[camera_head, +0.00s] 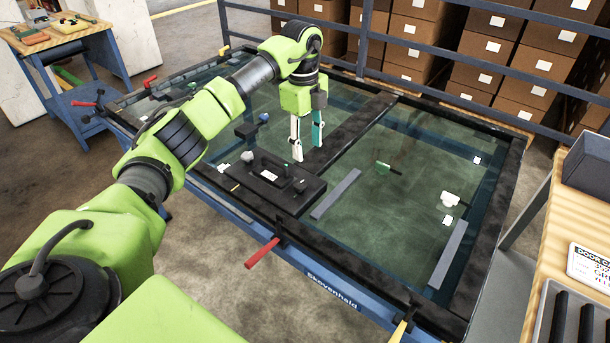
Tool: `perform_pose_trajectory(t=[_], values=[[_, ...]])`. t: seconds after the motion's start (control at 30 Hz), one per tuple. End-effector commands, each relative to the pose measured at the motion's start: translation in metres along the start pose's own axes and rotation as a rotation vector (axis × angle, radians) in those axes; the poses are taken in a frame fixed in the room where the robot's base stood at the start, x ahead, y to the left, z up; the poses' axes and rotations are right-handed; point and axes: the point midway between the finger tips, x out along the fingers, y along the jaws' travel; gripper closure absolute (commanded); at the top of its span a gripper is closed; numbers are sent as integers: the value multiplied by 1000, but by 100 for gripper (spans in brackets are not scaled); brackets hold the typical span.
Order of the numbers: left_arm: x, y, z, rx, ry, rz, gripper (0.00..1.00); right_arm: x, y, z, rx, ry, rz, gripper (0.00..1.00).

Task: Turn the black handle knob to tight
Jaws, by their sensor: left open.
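A black plate (299,200) lies on the near-left part of the glass-topped frame. A small raised black part, likely the black handle knob (284,169), sits on it with small white pieces beside it; its setting is too small to read. My left gripper (308,153) points down just beyond and to the right of this part. Its white finger and teal finger are apart, with nothing between them. The fingers appear clear of the knob. My right gripper is out of view.
The blue-edged frame (333,291) carries red-handled clamps (262,252) at its edges. Grey strips (336,194) and a small green part (382,168) lie on the glass. A wooden bench with a grey bin (590,165) stands at right. Boxes are stacked behind a rail.

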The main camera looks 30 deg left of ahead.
Motion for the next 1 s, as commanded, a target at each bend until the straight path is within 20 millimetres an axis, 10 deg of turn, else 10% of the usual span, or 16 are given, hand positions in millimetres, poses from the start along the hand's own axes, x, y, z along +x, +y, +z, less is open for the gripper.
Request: perform_pose_trajectory(t=[0.27, 1.0], values=[[8, 11, 17, -50, -41, 39, 57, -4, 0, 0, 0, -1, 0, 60], [127, 13, 20, -45, -39, 32, 57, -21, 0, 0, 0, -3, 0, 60]])
